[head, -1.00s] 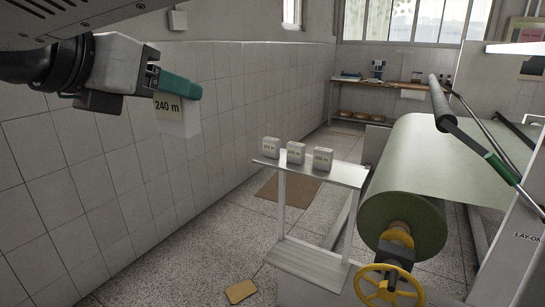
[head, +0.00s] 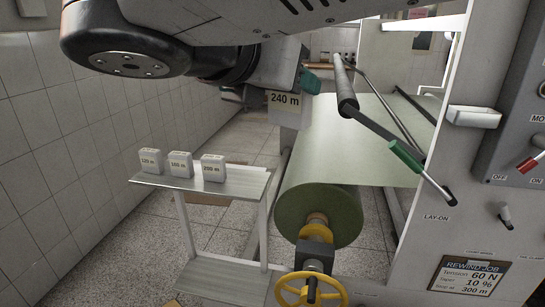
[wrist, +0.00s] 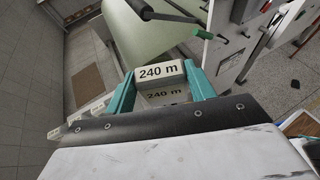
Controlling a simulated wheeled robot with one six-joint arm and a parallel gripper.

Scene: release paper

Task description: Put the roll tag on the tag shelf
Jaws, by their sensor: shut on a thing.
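The roll tag (head: 284,108) is a pale block with a label reading 240 m. It also shows in the wrist view (wrist: 161,73), between the teal fingers. My gripper (wrist: 162,90) is shut on it and holds it in the air. In the head view my gripper (head: 309,82) is at the upper middle, right of and above the tag shelf. The tag shelf (head: 240,184) is a narrow light metal stand at the left. Three similar tags stand along its left and middle part; the rightmost (head: 213,168) appears to read 200 m.
The right end of the shelf top is bare. A large green paper roll (head: 318,205) with a yellow handwheel (head: 311,292) is right of the shelf. A dark bar (head: 346,95) with a green-gripped lever (head: 406,156) crosses above it. A control panel (head: 515,140) stands at the right.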

